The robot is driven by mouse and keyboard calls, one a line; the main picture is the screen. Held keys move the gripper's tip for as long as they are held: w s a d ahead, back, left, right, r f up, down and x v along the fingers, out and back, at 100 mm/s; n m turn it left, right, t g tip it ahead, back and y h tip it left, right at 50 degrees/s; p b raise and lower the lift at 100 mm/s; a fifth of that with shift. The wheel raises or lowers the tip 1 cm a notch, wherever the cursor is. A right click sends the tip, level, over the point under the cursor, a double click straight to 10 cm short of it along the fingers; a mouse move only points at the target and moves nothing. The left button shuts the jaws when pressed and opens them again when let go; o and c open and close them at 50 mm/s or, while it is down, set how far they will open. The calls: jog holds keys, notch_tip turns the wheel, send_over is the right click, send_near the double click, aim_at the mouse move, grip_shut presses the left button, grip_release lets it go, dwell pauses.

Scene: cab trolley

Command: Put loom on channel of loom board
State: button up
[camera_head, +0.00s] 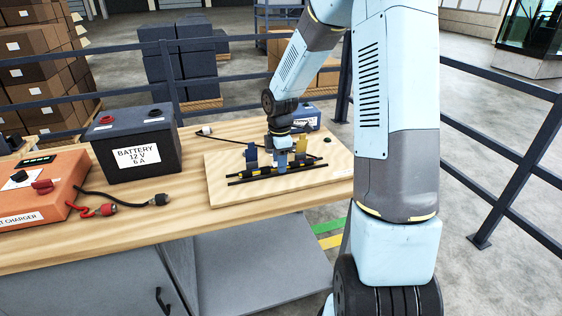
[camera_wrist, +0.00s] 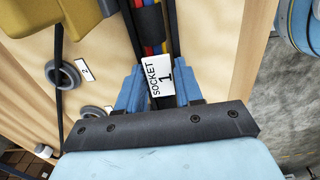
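The loom board (camera_head: 225,193) is a pale wooden panel lying on the bench, with a dark two-railed channel (camera_head: 310,167) along its front. My gripper (camera_head: 283,163) points down over the middle of the channel. In the wrist view its two blue fingers (camera_wrist: 158,88) stand apart on either side of a white "SOCKET 1" label. The loom, a bundle of red, blue and yellow wires (camera_wrist: 152,28) with dark wrapping, runs between the black rails beyond the label. The label hides the gap between the fingertips, so I cannot tell whether they touch the loom.
A battery (camera_head: 135,147) and an orange charger (camera_head: 40,195) with leads stand left on the bench. A blue block (camera_head: 251,156) and a yellow one (camera_head: 300,144) stand near my gripper. Grey ring fittings (camera_wrist: 60,75) lie left in the wrist view. Railings surround the bench.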

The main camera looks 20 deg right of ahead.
jog(key=o, duration=0.3)
notch_tip(320, 180, up, 12)
jog(key=s+a+r+m+t+h, duration=0.1)
jog(key=s+r+m+t, duration=0.2)
jog(key=s+r+m, duration=0.9)
jog(key=s+r+m+t, duration=0.1)
jog(key=s+m, duration=0.2)
jog(key=s, duration=0.5)
jog(key=s+m+t+y, duration=0.1)
jog(key=s+m, duration=0.2)
jog(key=s, duration=0.5)
jog(key=shift+s+d+r+t, duration=0.15)
jog(key=shift+d+r+t, duration=0.2)
jog(key=shift+d, duration=0.1)
jog(key=shift+c, duration=0.5)
